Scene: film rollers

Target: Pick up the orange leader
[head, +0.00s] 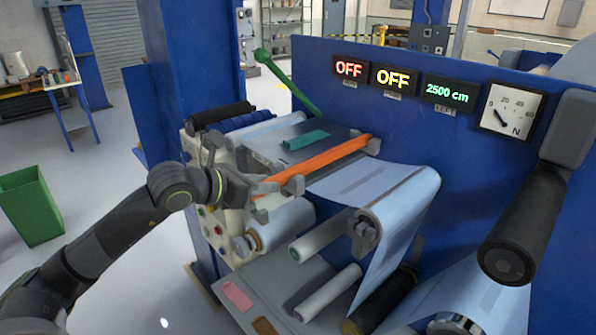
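A long orange bar (333,158) runs slantwise across the machine, between a grey bracket near its lower left end and another at its upper right end. A small brown-orange strip (264,326) lies on the lower grey tray, cut off by the bottom edge of the view. I cannot tell for certain which of these is the leader. My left gripper (261,200) is at the lower left end of the bar, above the tray and away from the strip. Its fingers are small and partly hidden, so I cannot tell whether they touch the bar. My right gripper is not in view.
A teal strip (306,140) lies on the top plate and a pink strip (237,296) on the lower tray. Pale film (392,190) and rollers fill the machine. A dark cylinder (515,240) stands close at right. A green bin (31,206) is at left.

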